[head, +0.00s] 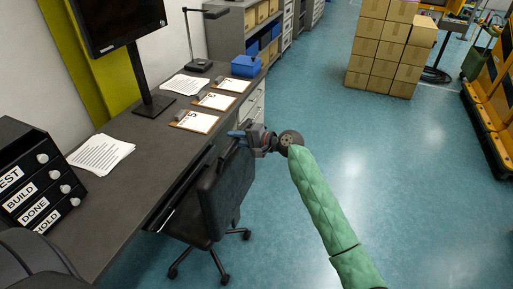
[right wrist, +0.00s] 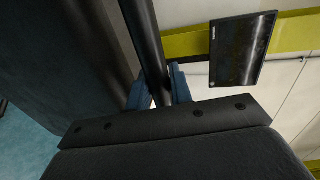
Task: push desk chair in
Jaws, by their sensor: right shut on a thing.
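The black desk chair (head: 226,196) stands on casters at the right edge of the dark desk (head: 113,190). Its backrest is on the open-floor side, and part of the chair is hidden at the desk edge. My right gripper (head: 241,138) is at the top of the backrest, its arm reaching in from the lower right. In the right wrist view my blue fingers (right wrist: 158,91) are shut on a dark bar of the chair, above a dark padded part (right wrist: 180,156). My left gripper is not in view.
The desk carries a monitor (head: 118,25), papers, clipboards (head: 195,121), a lamp (head: 202,66) and a labelled black drawer box (head: 38,178). White drawers (head: 251,102) stand under its far end. Stacked cartons (head: 388,48) are at the back. The blue floor right of the chair is clear.

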